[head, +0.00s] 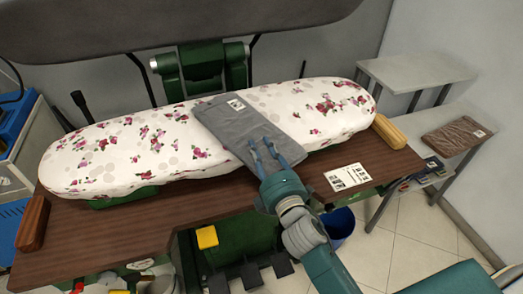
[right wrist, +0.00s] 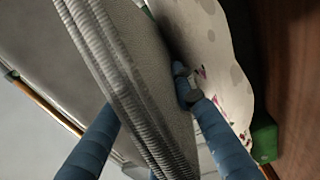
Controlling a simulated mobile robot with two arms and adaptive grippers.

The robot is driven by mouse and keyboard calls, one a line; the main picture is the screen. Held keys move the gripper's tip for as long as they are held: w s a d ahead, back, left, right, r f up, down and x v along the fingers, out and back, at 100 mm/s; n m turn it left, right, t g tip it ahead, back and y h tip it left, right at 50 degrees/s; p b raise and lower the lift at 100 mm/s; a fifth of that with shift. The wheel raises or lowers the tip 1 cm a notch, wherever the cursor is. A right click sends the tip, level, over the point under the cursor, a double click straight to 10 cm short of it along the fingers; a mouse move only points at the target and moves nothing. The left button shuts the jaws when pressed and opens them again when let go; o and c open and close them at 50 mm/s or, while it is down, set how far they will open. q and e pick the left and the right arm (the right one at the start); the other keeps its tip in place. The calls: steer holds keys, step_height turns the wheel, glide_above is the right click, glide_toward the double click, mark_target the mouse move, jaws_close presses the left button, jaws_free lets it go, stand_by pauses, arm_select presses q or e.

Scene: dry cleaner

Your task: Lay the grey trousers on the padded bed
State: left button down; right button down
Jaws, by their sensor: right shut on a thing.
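The grey trousers (head: 229,124), folded flat into a long strip with a small white tag, are over the middle of the padded bed (head: 110,150), which has a white cover with pink flowers. Their near end reaches the bed's front edge. My right gripper (head: 263,149) is shut on this near end. In the right wrist view the folded layers of the trousers (right wrist: 125,90) run between my blue fingers, with the bed cover (right wrist: 200,45) beside them. I cannot tell whether the whole underside touches the bed. My left gripper is not in view.
A dark upper press plate (head: 180,25) hangs behind and above the bed. The brown worktop (head: 120,220) carries a white card (head: 348,177), a yellow roll (head: 389,132) and a wooden block (head: 33,222).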

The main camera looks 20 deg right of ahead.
steer(key=shift+r, duration=0.15)
steer(key=c, duration=1.4)
jaws_free()
steer(key=shift+f, duration=0.25)
steer(key=shift+c, duration=0.2)
steer(key=shift+s+r, duration=0.1)
steer(key=shift+r, duration=0.05)
steer(key=s+b, duration=0.3)
steer(key=s, duration=0.9)
steer(key=shift+d, duration=0.25)
steer(key=shift+w, duration=0.1)
